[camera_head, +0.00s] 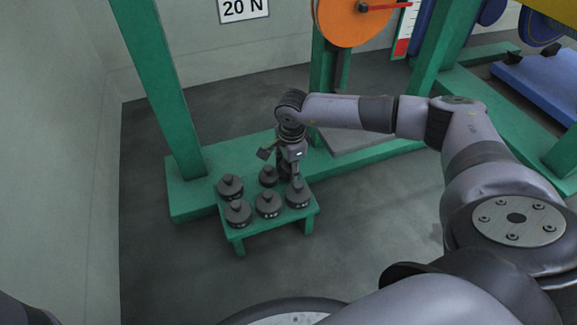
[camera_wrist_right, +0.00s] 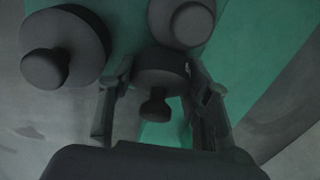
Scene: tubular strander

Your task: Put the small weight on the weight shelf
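Several dark knobbed weights stand upright on a low green stand (camera_head: 235,234) in the head view. They include a front left weight (camera_head: 238,213), a front middle weight (camera_head: 267,204), a right weight (camera_head: 298,194), a back left weight (camera_head: 230,186) and a smaller-looking back weight (camera_head: 268,176). My right gripper (camera_head: 291,172) is low at the stand's back right. In the right wrist view, a small weight (camera_wrist_right: 160,80) sits between the fingers of this gripper (camera_wrist_right: 160,80), its knob toward the camera. Whether the fingers press on it is unclear. My left gripper is out of view.
Two more weights, one left (camera_wrist_right: 66,47) and one at top (camera_wrist_right: 181,18), lie close beyond the fingers. A green post (camera_head: 163,90) rises behind left. An orange disc (camera_head: 352,18) hangs above the back. The grey floor (camera_head: 345,225) right of the stand is clear.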

